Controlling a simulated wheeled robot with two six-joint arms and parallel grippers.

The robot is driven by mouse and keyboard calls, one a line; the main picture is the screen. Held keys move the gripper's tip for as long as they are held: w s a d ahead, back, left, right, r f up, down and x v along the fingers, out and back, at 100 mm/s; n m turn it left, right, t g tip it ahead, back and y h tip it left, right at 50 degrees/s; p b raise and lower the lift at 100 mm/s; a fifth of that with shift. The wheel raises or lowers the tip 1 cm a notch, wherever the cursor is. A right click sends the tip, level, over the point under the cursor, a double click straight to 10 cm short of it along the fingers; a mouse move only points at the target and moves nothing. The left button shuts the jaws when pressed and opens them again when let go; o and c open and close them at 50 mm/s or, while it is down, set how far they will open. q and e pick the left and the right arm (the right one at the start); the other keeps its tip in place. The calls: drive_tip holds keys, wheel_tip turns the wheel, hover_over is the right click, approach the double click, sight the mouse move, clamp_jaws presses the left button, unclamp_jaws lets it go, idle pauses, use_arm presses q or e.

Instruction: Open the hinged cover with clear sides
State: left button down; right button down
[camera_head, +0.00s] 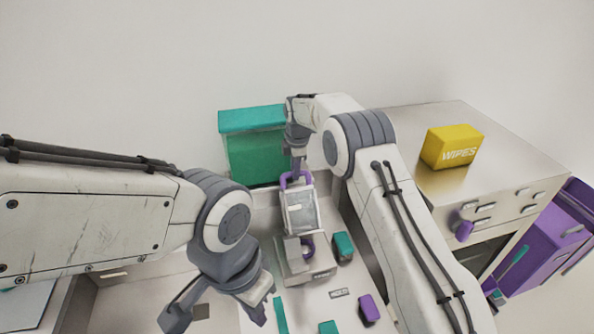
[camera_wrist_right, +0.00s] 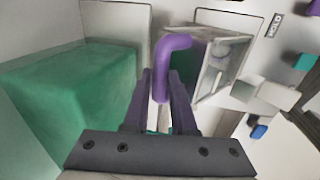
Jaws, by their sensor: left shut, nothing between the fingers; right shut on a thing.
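The hinged cover (camera_head: 301,214) is a pale frame with clear sides and a purple handle (camera_head: 284,181). It stands raised at a steep tilt behind a light grey base (camera_head: 293,268). A purple ring (camera_head: 308,246) shows at the base. My right gripper (camera_head: 298,168) reaches down from above and is shut on the handle. In the right wrist view, the handle (camera_wrist_right: 165,62) rises between the fingers, with the cover (camera_wrist_right: 215,68) just to its right. My left gripper (camera_head: 258,305) is shut and empty, low in the head view, left of the base and apart from it.
A teal bin (camera_head: 252,150) stands behind, left of my right gripper. Teal blocks (camera_head: 343,246) and a purple block (camera_head: 369,309) lie on the pale surface. A yellow wipes box (camera_head: 452,147) sits on the metal cabinet (camera_head: 420,121) at right. A purple cabinet (camera_head: 540,244) stands beyond.

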drive_tip(key=shift+w, duration=0.2)
idle(0.3)
drive_tip(key=c, duration=0.7)
unclamp_jaws()
drive_tip(key=shift+c, duration=0.2)
drive_tip(key=shift+r, duration=0.2)
wheel_tip(320, 180, up, 10)
drive_tip(key=s+b, duration=0.2)
drive_tip(key=b, duration=0.2)
drive_tip(key=shift+d, duration=0.2)
drive_tip(key=shift+f, duration=0.1)
